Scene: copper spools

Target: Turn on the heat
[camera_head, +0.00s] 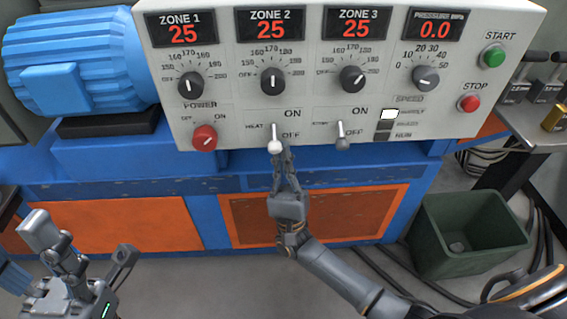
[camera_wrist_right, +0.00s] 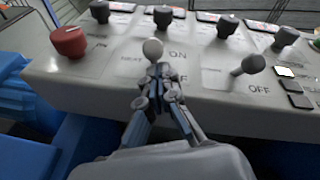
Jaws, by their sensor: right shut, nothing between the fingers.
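The heat switch (camera_head: 275,144) is a toggle lever with a white round tip on the grey control panel (camera_head: 230,128). Its tip points down, toward OFF. In the right wrist view the white tip (camera_wrist_right: 152,47) shows just beyond my fingertips. My right gripper (camera_head: 286,152) is shut and empty, with its fingertips close below and beside the lever; I cannot tell whether they touch it. It also shows in the right wrist view (camera_wrist_right: 158,75). My left gripper (camera_head: 82,258) is at the lower left, fingers spread open and empty, away from the panel.
A second grey toggle (camera_head: 342,142) hangs down to the right. The red power knob (camera_head: 204,137) is to the left. Zone displays read 25 and pressure reads 0.0. START (camera_head: 493,56) and STOP (camera_head: 468,103) buttons are at the right. A green bin (camera_head: 470,233) stands on the floor.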

